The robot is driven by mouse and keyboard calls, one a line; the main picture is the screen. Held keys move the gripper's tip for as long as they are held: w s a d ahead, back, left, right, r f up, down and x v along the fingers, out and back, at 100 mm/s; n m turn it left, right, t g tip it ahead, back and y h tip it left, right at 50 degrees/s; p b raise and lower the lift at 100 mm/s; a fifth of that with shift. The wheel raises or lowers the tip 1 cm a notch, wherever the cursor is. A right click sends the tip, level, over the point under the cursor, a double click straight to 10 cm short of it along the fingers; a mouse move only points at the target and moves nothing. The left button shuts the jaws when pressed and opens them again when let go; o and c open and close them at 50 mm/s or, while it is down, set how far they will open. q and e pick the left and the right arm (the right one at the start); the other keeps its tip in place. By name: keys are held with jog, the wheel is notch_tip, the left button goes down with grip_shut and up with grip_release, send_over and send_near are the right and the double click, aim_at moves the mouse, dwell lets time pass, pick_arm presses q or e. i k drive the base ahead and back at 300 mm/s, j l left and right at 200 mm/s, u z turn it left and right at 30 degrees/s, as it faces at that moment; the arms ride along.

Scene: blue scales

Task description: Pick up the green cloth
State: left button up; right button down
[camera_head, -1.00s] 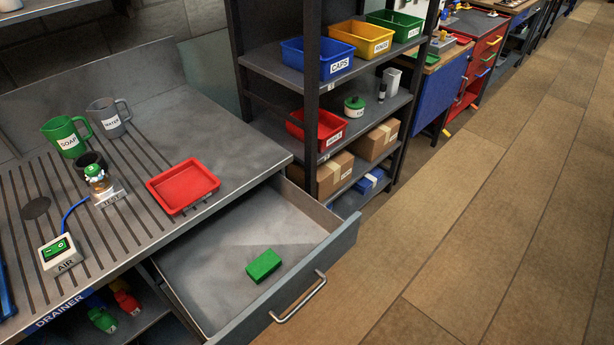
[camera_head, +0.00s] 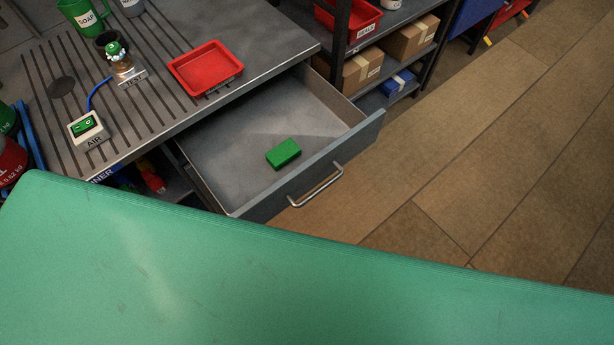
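The green cloth (camera_head: 283,154) is a small folded rectangular block. It lies flat on the floor of the open grey drawer (camera_head: 235,150), a little nearer the drawer's front panel than its back. Nothing touches or covers the cloth. Neither of my grippers is in view.
The drawer stands pulled out below the metal counter, with a bar handle (camera_head: 317,187) on its front. On the counter are a red tray (camera_head: 206,68), a green soap mug (camera_head: 82,17) and an air switch box (camera_head: 88,129). Shelving (camera_head: 343,40) stands behind. Floor at right is clear.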

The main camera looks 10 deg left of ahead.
aim_at(286, 152)
jog(key=u, duration=1.1)
jog(key=j+z, duration=0.3)
jog(key=j, duration=0.2)
jog(key=k+j+z, duration=0.2)
jog(key=j+z, duration=0.15)
jog(key=j, duration=0.15)
